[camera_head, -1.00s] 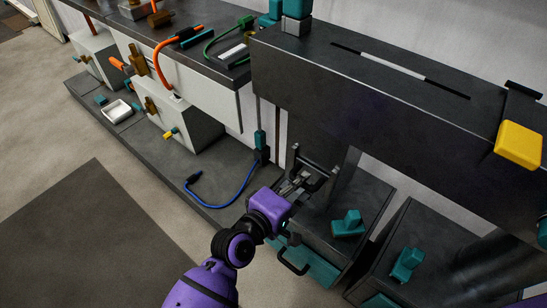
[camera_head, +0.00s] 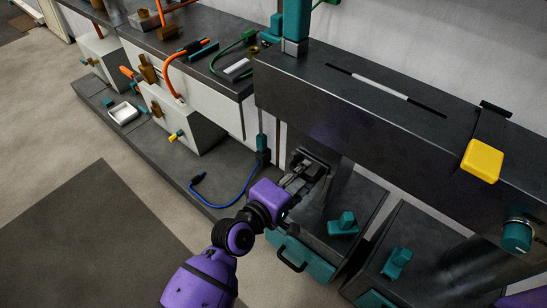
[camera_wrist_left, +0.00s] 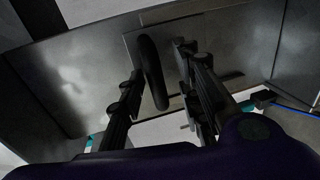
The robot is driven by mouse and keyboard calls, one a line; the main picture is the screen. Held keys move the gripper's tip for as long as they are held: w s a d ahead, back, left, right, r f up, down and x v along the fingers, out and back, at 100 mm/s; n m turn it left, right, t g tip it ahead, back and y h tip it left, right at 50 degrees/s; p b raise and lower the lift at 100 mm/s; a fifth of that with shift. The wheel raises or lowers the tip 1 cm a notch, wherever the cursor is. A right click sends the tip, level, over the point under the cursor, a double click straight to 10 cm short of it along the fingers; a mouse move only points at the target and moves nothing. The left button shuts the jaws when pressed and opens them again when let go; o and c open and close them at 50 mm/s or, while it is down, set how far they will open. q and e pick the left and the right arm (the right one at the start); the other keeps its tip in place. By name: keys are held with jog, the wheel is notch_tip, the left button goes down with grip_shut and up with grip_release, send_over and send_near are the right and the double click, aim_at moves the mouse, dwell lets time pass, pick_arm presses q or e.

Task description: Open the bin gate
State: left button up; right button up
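The bin gate (camera_wrist_left: 215,42) is a flat grey plate on the dark hopper in the left wrist view. A black bar handle (camera_wrist_left: 153,72) stands out from it. My left gripper (camera_wrist_left: 160,62) is open, with one finger on each side of the handle. The handle is nearer the left finger in that view, and a gap shows to the right finger. In the head view my left gripper (camera_head: 312,168) is at the hopper's front below the long dark housing (camera_head: 370,105) and covers much of the gate and handle.
A teal drawer with a black handle (camera_head: 293,258) is below my left gripper. Dark bins with teal blocks (camera_head: 344,224) stand to the right. A yellow block (camera_head: 482,160) is on the housing. A blue cable (camera_head: 225,203) lies on the low ledge at left. The floor in front is open.

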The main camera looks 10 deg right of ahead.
pick_arm(q)
jog(key=v, duration=1.2)
